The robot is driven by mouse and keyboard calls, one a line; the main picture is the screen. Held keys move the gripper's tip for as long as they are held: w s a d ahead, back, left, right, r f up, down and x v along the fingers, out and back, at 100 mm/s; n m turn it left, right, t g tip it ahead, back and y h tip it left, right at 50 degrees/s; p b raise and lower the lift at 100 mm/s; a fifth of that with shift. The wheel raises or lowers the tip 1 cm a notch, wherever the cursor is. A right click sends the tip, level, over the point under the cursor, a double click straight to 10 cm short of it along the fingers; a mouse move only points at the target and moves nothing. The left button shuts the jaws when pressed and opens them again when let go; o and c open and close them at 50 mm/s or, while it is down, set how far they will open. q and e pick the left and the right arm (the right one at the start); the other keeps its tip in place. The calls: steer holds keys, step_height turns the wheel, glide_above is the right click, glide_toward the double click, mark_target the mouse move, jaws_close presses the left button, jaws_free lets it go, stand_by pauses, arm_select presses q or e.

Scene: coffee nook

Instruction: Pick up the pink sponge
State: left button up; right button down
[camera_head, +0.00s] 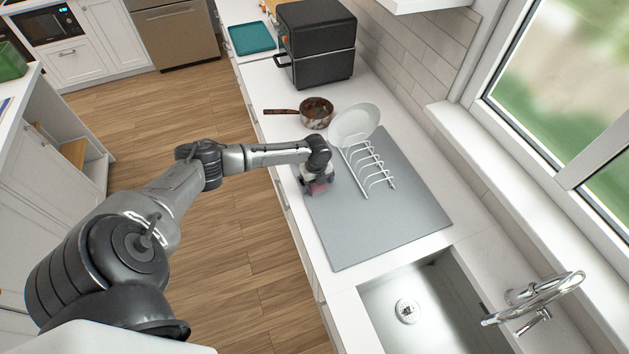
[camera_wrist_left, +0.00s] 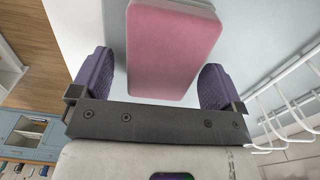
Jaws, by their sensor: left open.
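The pink sponge (camera_wrist_left: 172,45) shows large in the left wrist view, a flat pink block with a pale edge. It lies between the two purple fingers of my left gripper (camera_wrist_left: 155,82), which are open with a gap on either side of it. In the head view the left gripper (camera_head: 318,188) is low over the near left part of the grey mat (camera_head: 375,225), and the sponge is mostly hidden there by the gripper. My right gripper is in neither view.
A white dish rack (camera_head: 372,172) with a white plate (camera_head: 356,125) stands just right of the gripper. A brown saucepan (camera_head: 316,110) and a black oven (camera_head: 318,45) are farther back. The sink (camera_head: 430,310) is in front; the mat's front part is clear.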

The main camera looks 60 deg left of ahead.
arm_select(q)
steer(key=c, duration=1.1)
steer(key=shift+o, duration=0.2)
steer(key=shift+r, duration=0.15)
steer(key=shift+r, duration=0.6)
step_height(320, 180, up, 3)
steer(key=shift+f, duration=0.1)
steer(key=w+d+r, duration=0.1)
steer(key=d+r, duration=0.2)
steer(key=d, duration=0.2)
steer(key=w+d+r+b, duration=0.1)
steer(key=w+d+r, duration=0.1)
steer(key=d, duration=0.4)
steer(key=shift+d+r, duration=0.15)
steer(key=shift+r, duration=0.75)
